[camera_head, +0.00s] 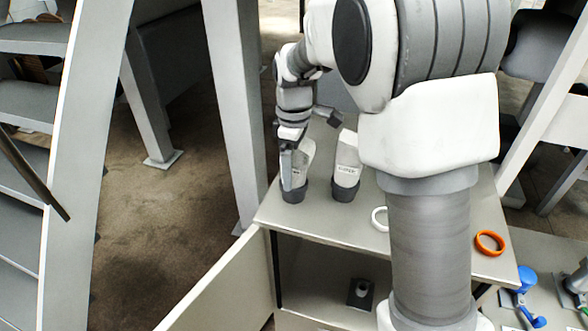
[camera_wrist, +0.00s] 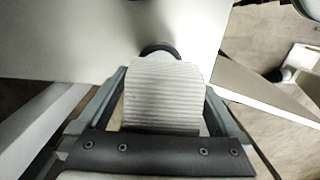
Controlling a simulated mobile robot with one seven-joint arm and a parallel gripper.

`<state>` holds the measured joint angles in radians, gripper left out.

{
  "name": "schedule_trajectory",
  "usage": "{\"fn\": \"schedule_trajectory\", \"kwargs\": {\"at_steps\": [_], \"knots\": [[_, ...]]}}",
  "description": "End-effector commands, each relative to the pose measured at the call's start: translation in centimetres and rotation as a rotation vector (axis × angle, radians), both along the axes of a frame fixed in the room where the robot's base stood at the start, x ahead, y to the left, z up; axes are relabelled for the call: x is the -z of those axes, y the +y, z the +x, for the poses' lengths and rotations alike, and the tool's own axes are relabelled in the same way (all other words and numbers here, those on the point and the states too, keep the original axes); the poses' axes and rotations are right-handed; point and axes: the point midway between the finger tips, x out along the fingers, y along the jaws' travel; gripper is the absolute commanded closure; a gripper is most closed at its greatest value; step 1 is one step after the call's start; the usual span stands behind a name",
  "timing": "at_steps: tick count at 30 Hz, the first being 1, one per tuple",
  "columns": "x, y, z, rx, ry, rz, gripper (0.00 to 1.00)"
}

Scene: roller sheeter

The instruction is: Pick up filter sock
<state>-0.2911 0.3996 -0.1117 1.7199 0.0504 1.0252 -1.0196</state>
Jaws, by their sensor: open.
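Two white upright pieces with dark grey bases stand side by side on the cabinet top (camera_head: 325,222). I take them for filter socks; I cannot tell from their look which is meant. My gripper (camera_head: 291,166) is pointed down at the left filter sock (camera_head: 307,150) and partly covers it. The right filter sock (camera_head: 346,160) stands a short gap away. In the wrist view, a white ribbed body (camera_wrist: 162,95) with a dark rounded end lies between the fingers of my open gripper (camera_wrist: 165,82). Whether the fingers touch it is unclear.
A white ring (camera_head: 379,219), partly behind my arm, and an orange ring (camera_head: 489,243) lie on the cabinet top. The cabinet door (camera_head: 215,287) hangs open at the front left. A small dark item (camera_head: 360,293) is inside. Grey posts and a stair (camera_head: 62,175) stand left.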

Motion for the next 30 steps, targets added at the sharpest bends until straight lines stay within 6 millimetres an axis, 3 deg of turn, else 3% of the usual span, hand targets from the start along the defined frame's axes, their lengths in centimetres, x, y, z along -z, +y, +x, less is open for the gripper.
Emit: {"fn": "schedule_trajectory", "kwargs": {"at_steps": [6, 22, 30], "knots": [[0.04, 0.01, 0.01, 0.0, 0.0, 0.0, 0.02], [-0.01, 0.01, 0.03, 0.0, -0.001, 0.001, 0.97], [-0.29, 0.01, 0.08, 0.0, -0.003, 0.001, 1.0]]}}
